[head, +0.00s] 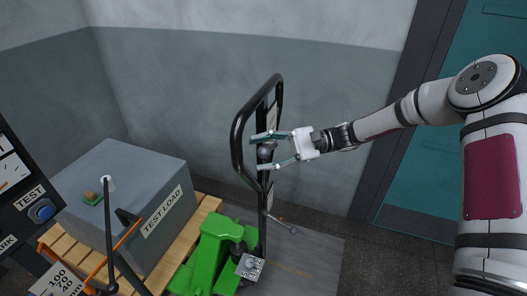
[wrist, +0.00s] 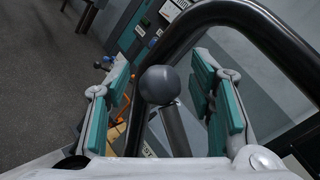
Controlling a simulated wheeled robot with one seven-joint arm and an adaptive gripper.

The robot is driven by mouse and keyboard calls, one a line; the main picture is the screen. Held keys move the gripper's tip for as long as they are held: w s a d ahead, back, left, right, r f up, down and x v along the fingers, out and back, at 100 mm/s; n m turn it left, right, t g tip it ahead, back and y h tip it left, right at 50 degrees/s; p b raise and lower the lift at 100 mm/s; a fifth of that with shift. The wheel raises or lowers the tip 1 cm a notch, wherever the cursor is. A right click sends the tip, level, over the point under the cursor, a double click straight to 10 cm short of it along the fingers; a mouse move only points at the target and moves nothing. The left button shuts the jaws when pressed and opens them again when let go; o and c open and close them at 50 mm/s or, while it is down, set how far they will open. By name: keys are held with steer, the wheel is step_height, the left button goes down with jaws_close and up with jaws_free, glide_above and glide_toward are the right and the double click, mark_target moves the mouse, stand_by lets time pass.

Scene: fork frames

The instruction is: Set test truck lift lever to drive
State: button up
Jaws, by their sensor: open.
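The test truck is a green pallet truck (head: 208,255) with an upright black looped handle (head: 237,145). A lift lever with a dark grey ball knob (head: 266,153) is at the handle loop. In the wrist view the ball knob (wrist: 159,85) tops a grey rod (wrist: 176,130). My gripper (head: 258,152) is open, with its teal-padded fingers on either side of the knob. In the wrist view there are gaps between the knob and both fingers of my gripper (wrist: 165,92). I cannot tell which setting the lever is in.
A grey box marked TEST LOAD (head: 120,185) sits on a wooden pallet (head: 205,212) to the left. A dark panel with a blue button (head: 42,211) marked TEST stands at the far left. The black handle loop (wrist: 240,14) passes close to my gripper. A teal door (head: 440,150) is behind my arm.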

jaws_close()
steer(key=f+n+h, duration=0.1)
steer(key=f+n+t+p, duration=0.1)
steer(key=f, duration=0.1)
steer(key=s+f+n+h, duration=0.1)
steer(key=shift+a+f+n+t+h+p, duration=0.15)
steer(key=shift+f+n+t+h+p, duration=0.15)
steer(key=shift+p, duration=0.1)
jaws_free()
steer(key=v, duration=1.2)
